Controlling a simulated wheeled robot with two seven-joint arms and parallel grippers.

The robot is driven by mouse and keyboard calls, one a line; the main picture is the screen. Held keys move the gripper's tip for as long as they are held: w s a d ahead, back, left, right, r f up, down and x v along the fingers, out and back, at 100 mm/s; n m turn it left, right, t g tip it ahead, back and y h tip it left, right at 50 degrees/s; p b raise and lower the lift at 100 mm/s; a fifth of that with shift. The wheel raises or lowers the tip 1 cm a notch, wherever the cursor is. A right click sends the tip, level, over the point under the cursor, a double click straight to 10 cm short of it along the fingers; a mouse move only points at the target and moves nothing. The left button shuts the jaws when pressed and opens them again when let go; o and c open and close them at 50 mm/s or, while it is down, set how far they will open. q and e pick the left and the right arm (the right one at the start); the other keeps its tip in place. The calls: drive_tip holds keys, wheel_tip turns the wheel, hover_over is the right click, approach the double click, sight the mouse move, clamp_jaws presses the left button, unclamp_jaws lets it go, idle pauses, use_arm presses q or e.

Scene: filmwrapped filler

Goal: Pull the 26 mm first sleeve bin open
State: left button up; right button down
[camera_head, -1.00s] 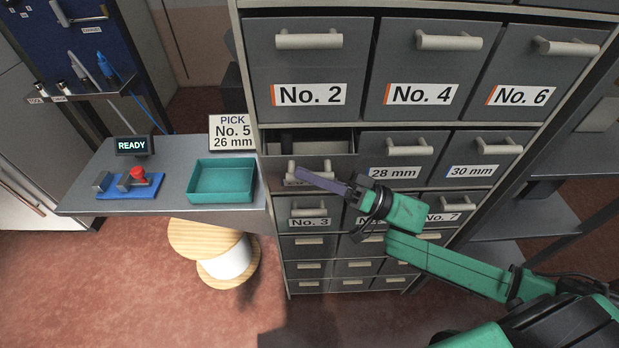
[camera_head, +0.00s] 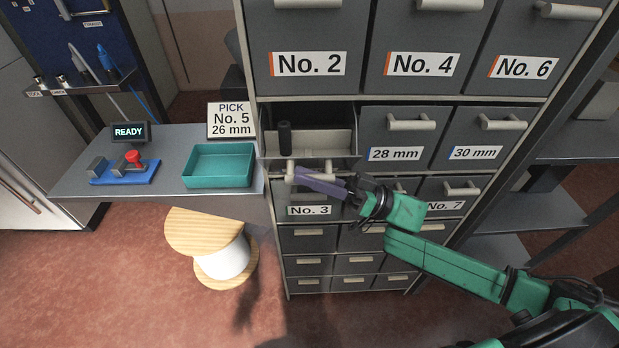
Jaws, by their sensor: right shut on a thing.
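The open bin (camera_head: 336,143) is in the left column of the cabinet, left of the 28 mm bin (camera_head: 399,136). It is pulled out, and a dark cylinder (camera_head: 284,138) stands inside it at the left. Its front is seen from above and its label is hidden. My right gripper (camera_head: 298,172) is shut on the bin's handle (camera_head: 290,171) at the front. A sign (camera_head: 231,121) left of the cabinet reads PICK No. 5 26 mm. My left gripper is not in view.
The No. 3 bin (camera_head: 292,195) is just below the open one. A teal tray (camera_head: 218,166) and a READY display (camera_head: 130,132) stand on the grey shelf at the left. A wooden spool (camera_head: 222,256) stands on the floor below.

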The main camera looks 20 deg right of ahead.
idle(0.3)
drive_tip(key=c, duration=1)
unclamp_jaws()
drive_tip(key=shift+d, duration=0.1)
